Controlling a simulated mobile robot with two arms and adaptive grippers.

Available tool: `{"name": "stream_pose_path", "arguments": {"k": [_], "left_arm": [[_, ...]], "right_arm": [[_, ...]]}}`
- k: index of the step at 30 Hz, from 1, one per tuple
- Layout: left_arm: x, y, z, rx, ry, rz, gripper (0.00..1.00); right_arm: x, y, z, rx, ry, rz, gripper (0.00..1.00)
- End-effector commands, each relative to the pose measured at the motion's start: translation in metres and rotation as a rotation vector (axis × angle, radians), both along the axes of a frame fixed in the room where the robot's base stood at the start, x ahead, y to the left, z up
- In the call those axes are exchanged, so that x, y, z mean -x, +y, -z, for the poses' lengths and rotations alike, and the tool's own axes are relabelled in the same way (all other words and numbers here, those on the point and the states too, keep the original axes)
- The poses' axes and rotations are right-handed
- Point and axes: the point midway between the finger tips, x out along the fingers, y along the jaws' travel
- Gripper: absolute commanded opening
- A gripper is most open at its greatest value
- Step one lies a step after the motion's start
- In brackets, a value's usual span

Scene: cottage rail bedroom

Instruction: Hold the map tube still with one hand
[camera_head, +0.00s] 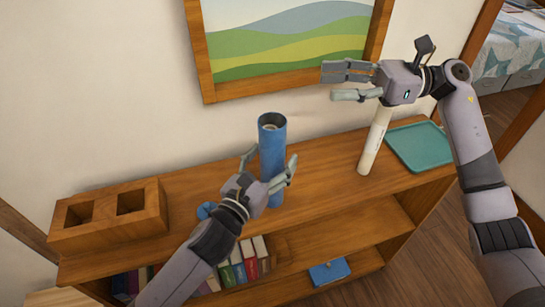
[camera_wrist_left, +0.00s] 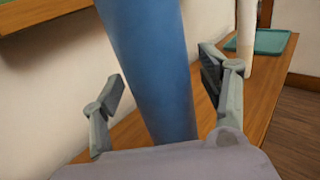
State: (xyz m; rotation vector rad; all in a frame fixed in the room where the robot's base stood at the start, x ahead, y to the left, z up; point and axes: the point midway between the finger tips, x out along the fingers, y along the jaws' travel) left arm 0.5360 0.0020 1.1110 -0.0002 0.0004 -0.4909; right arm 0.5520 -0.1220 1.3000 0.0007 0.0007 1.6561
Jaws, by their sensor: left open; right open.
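My left gripper (camera_head: 270,168) is open, with one finger on each side of the tube. In the left wrist view the tube (camera_wrist_left: 152,65) rises between the two spread fingers (camera_wrist_left: 158,95), with gaps visible on both sides. My right gripper (camera_head: 336,84) is open and empty, raised in front of the picture on the wall, above and right of the tube. A small blue round piece (camera_head: 206,210) lies left of my left gripper, partly hidden.
A white roll (camera_head: 372,150) stands on the shelf top below my right gripper; its upper end is hidden. A teal tray (camera_head: 421,147) lies to its right. A wooden block with two square holes (camera_head: 109,219) stands at the left.

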Motion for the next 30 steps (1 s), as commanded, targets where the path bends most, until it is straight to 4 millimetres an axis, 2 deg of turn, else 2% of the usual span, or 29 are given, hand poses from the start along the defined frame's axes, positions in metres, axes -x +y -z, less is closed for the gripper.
{"name": "stream_pose_path", "arguments": {"k": [12, 15, 21, 30], "left_arm": [[0.073, 0.039, 0.002, -0.003, 0.004, 0.0, 0.69], [0.086, 0.046, 0.002, -0.002, 0.004, -0.001, 0.69], [0.099, 0.053, 0.0, 0.0, 0.001, 0.0, 0.69], [0.101, 0.054, 0.0, 0.0, 0.001, 0.0, 0.69]], "right_arm": [[0.0, 0.0, 0.0, 0.0, 0.0, 0.0, 0.53], [0.0, 0.0, 0.0, 0.0, 0.0, 0.0, 0.53], [0.0, 0.0, 0.0, 0.0, 0.0, 0.0, 0.53], [0.0, 0.0, 0.0, 0.0, 0.0, 0.0, 0.53]]}}
